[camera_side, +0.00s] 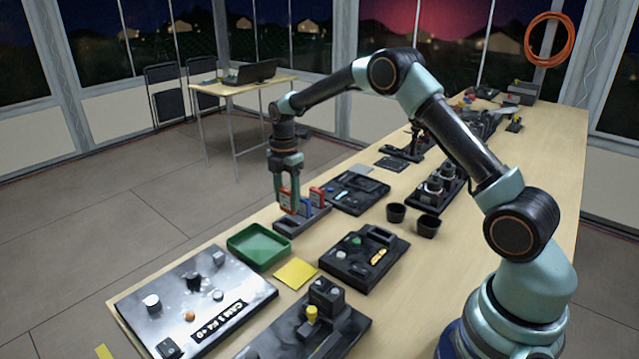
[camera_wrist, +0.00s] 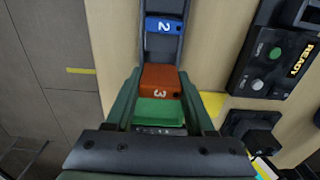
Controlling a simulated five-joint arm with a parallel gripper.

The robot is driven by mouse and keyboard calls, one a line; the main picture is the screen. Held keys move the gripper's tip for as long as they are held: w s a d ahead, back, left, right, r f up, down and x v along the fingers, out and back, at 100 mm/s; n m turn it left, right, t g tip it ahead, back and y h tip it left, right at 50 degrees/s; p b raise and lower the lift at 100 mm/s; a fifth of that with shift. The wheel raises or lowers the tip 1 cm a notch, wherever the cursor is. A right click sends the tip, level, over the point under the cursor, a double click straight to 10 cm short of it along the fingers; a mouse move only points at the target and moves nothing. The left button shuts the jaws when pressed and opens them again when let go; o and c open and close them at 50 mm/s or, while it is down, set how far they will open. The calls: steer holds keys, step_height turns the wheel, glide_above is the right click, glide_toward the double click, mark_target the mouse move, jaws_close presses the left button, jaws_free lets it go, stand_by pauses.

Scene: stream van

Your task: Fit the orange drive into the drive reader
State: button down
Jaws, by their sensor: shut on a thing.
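The orange drive, marked 3, (camera_wrist: 162,77) is between the fingers of my gripper (camera_wrist: 158,100) in the wrist view. In the side view my gripper (camera_side: 288,200) is shut on the orange drive (camera_side: 286,198), pointing down at the near end of the grey drive rack (camera_side: 288,228). I cannot tell whether the drive's lower end is still in the rack. A black panel with a lit READY label, which looks like the drive reader (camera_side: 352,268), lies to the right of the rack. It also shows in the wrist view (camera_wrist: 240,78), with a dark slot near its top.
A blue drive marked 2 (camera_wrist: 165,27) and a red drive (camera_side: 317,196) stand in the rack beside my gripper. A green tray (camera_side: 258,262) and a yellow square (camera_side: 296,273) lie nearer the camera.

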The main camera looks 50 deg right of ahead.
mark_target(288, 212)
steer(key=shift+f, duration=2.3)
steer(key=shift+f, duration=0.25)
steer(key=shift+c, duration=1.3)
jaws_free()
steer(key=shift+r, duration=0.1)
